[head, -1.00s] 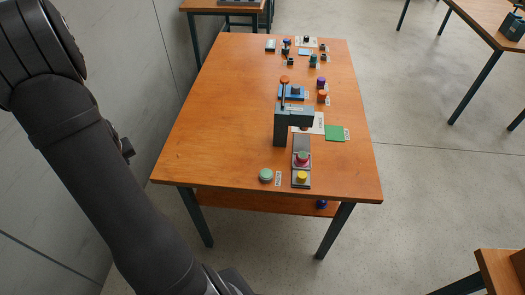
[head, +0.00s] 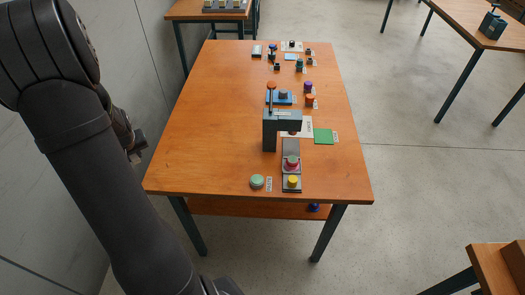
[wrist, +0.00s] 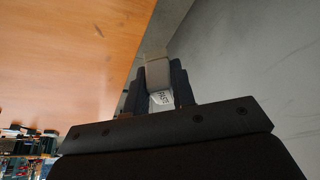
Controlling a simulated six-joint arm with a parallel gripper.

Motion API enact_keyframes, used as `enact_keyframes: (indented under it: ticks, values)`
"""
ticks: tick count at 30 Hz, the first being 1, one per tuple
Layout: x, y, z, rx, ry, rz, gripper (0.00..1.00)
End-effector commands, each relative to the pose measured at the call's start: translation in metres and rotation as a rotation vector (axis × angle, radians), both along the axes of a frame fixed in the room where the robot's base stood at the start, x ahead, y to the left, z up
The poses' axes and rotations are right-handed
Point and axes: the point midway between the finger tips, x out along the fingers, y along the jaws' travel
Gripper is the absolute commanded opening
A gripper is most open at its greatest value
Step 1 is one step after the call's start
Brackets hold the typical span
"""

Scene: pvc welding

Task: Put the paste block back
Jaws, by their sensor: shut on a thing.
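In the wrist view my gripper (wrist: 160,88) is shut on a pale grey block. This paste block (wrist: 157,71) sits between the dark fingers, and a white label (wrist: 162,98) with partly legible dark letters shows at its near end. The block is held off to the side of the wooden tabletop, near the grey wall. In the head view my dark arm fills the left side, and the block cannot be made out there.
The wooden table (head: 215,130) carries a dark grey press (head: 270,130), a green square (head: 323,136), a pale green round piece (head: 257,182), a yellow button (head: 292,182) and several small items at the far end. Its left half is clear. A grey wall (head: 110,60) runs along the left.

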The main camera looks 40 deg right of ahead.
Motion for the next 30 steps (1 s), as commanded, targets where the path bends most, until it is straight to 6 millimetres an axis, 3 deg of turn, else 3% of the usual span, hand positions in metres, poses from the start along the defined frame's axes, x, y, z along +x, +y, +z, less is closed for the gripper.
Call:
enact_keyframes:
  ticks: [1,3,14,24,30]
  values:
    - [-0.002,-0.025,0.007,-0.001,-0.004,-0.038,0.05]
    - [-0.007,-0.054,0.016,-0.001,-0.004,-0.079,0.05]
    - [-0.06,-0.196,0.059,-0.003,-0.003,-0.297,0.05]
    - [-0.147,-0.311,0.098,-0.003,-0.002,-0.501,0.05]
    - [-0.21,-0.367,0.105,-0.002,0.0,-0.621,0.05]
